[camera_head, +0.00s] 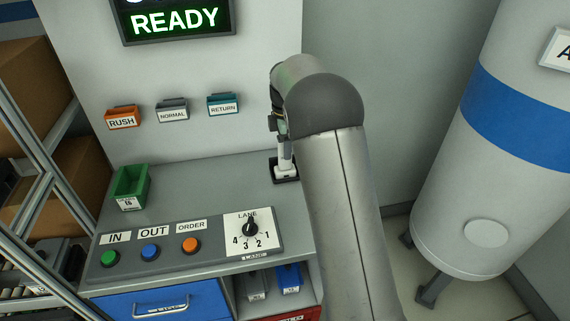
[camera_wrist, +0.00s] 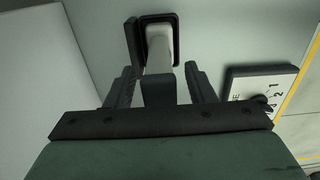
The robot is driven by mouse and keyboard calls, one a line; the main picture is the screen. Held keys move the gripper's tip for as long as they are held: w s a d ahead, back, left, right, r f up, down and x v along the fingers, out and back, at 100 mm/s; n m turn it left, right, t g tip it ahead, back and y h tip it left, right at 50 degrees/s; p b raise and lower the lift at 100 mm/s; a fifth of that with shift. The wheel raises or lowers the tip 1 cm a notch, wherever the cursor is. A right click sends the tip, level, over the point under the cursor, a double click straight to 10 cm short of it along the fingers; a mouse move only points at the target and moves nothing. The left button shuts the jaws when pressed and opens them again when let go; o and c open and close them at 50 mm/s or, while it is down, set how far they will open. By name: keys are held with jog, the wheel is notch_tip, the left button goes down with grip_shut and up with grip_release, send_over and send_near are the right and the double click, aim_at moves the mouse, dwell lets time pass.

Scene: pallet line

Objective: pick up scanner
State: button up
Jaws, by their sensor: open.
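The scanner (camera_head: 286,154) stands upright in a black cradle (camera_head: 285,178) at the back of the grey bench, partly hidden behind my arm. In the wrist view, the scanner's pale handle (camera_wrist: 159,50) rises from the black-rimmed cradle (camera_wrist: 172,18). My gripper (camera_wrist: 160,70) is open, with one finger on each side of the scanner's upper end. A dark block between the fingers looks like the scanner's head. Gaps show between it and both fingers. In the head view, the gripper (camera_head: 279,123) is mostly hidden by my wrist.
A control panel (camera_head: 175,265) with coloured buttons and a LANE dial (camera_head: 250,229) lies along the bench front. A green bin (camera_head: 129,187) stands at left. RUSH (camera_head: 123,117), NORMAL and RETURN holders are on the back wall. A large white tank (camera_head: 490,160) stands at right.

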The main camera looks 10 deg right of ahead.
grip_shut()
